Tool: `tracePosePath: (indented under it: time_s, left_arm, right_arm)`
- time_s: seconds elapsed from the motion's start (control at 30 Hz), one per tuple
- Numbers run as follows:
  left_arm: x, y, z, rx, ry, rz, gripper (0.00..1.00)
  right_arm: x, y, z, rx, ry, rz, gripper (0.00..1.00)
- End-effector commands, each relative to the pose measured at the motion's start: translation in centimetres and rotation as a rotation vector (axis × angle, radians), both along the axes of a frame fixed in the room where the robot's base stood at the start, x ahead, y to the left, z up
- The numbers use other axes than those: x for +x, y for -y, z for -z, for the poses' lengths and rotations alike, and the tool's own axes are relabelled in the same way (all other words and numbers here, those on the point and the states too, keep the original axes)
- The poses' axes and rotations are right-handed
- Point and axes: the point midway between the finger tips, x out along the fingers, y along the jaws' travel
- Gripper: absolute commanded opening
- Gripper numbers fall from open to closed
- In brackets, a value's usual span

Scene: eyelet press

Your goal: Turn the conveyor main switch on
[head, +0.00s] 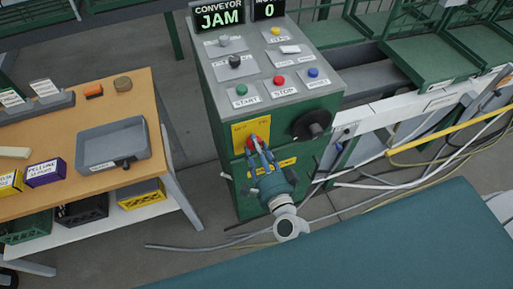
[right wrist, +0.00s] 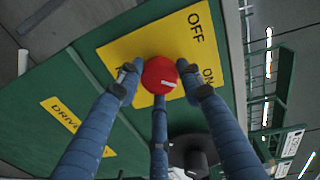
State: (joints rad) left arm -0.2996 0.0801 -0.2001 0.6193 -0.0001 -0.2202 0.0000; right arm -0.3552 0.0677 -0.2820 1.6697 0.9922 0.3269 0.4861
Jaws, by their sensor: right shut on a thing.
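The conveyor main switch is a red round knob (head: 251,142) on a yellow plate (head: 243,127), on the front of the green control cabinet (head: 222,110). In the right wrist view the red knob (right wrist: 158,72) has a short white mark, and the yellow plate (right wrist: 120,50) reads OFF and ON. The mark seems to point toward the ON side, but the exact setting is hard to tell. My right gripper (head: 256,146) is shut on the knob, with three blue fingers around it, as the right wrist view also shows (right wrist: 160,82). My left gripper is out of view.
A black handwheel or dial (head: 311,125) sticks out right of the knob. Start (head: 242,90), stop (head: 279,80) and blue (head: 313,72) buttons sit above. The display (head: 219,17) reads CONVEYOR JAM. A wooden table (head: 130,95) stands left; hoses and a yellow pipe (head: 430,142) lie right.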

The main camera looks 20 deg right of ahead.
Motion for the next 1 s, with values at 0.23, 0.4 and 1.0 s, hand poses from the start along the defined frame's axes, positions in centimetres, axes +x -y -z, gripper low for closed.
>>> tracePosePath:
  time_s: [0.23, 0.4, 1.0]
  left_arm:
    - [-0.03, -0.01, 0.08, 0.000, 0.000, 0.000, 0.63]
    - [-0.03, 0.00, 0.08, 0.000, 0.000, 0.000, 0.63]
    - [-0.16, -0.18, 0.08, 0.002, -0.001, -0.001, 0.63]
  right_arm:
    - [-0.09, -0.10, 0.16, 0.031, -0.004, -0.003, 0.10]
    - [-0.08, -0.11, 0.15, 0.033, -0.005, -0.003, 0.10]
    - [-0.27, -0.03, 0.04, 0.031, -0.003, -0.001, 0.56]
